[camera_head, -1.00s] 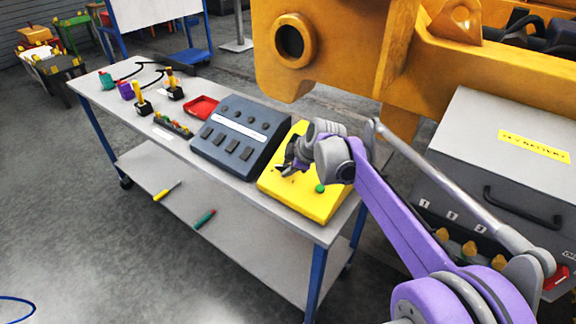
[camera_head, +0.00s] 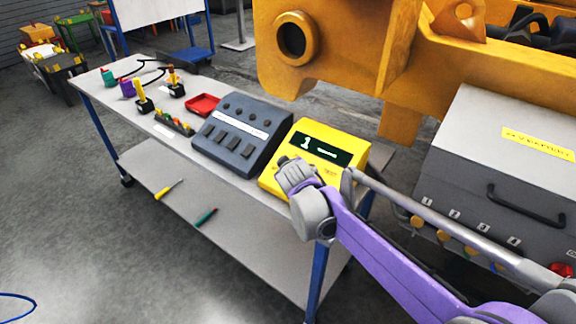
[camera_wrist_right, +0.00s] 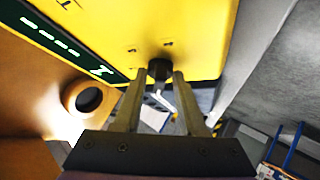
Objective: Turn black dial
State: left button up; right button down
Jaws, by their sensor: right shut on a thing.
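The yellow box (camera_head: 330,140) stands at the right end of the bench, its dark display (camera_head: 320,150) showing a pale "1" and dashes. In the right wrist view the yellow panel (camera_wrist_right: 200,30) fills the top, with the display (camera_wrist_right: 60,40) at upper left. The black dial (camera_wrist_right: 159,68) sits on the panel between the fingertips. My right gripper (camera_wrist_right: 157,78) is shut on the dial. In the head view my right gripper (camera_head: 284,165) is at the box's near left side, and its hand hides the dial. My left gripper is not in view.
A dark grey control box (camera_head: 240,135) stands close left of the yellow box. A red tray (camera_head: 203,105) and joysticks (camera_head: 141,95) are farther left. A large orange machine part (camera_head: 340,50) is behind, and a grey battery case (camera_head: 500,150) at right.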

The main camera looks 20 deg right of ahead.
jog(key=shift+a+m+h, duration=0.1)
jog(key=shift+m+h, duration=0.3)
jog(key=shift+m, duration=0.2)
jog(key=shift+f, duration=0.1)
jog(key=c, duration=0.8)
grip_release()
jog(key=shift+c, duration=0.2)
jog(key=shift+s, duration=0.1)
jog(key=p+v, duration=0.1)
jog(key=v, duration=0.9)
jog(key=shift+s, duration=0.4)
